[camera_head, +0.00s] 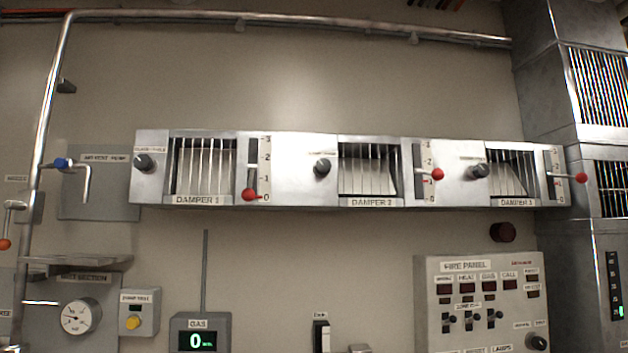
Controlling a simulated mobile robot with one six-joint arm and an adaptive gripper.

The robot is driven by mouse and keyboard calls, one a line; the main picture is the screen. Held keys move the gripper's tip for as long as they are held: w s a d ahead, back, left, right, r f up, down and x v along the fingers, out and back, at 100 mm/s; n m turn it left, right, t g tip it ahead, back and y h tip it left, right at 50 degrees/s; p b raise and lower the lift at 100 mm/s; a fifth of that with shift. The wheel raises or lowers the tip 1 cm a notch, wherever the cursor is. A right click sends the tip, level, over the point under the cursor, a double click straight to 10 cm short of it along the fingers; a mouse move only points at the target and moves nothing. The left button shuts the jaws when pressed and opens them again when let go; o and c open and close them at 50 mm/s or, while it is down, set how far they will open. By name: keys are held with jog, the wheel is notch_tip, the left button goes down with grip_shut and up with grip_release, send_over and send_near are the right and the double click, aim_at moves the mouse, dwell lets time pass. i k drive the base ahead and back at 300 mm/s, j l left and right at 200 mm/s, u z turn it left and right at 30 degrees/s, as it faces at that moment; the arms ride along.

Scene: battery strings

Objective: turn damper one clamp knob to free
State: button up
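Damper 1 (153,190) is the leftmost of three silver damper units on the wall. Its dark round clamp knob (143,162) sits on the left of its face, under a small label that is partly too blurred to read. Which way the knob points cannot be told. Its slatted opening (203,165) is in the middle. Its red-balled lever (249,195) stands at the bottom of the scale, near 0. My gripper is not in view.
Dampers 2 (300,180) and 3 (458,185) stand to the right in the same row. A blue-handled valve pipe (84,180) is close left of damper 1. Below are a gauge (81,317), a gas display (200,335) and a fire panel (435,300). The wall above is clear below a pipe.

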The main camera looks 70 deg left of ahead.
aim_at(143, 162)
jog(key=u, duration=2.1)
jog(key=i+u, duration=0.1)
jog(key=u, duration=0.8)
jog(key=i+u, duration=0.15)
jog(key=u, duration=0.75)
jog(key=i+l, duration=0.05)
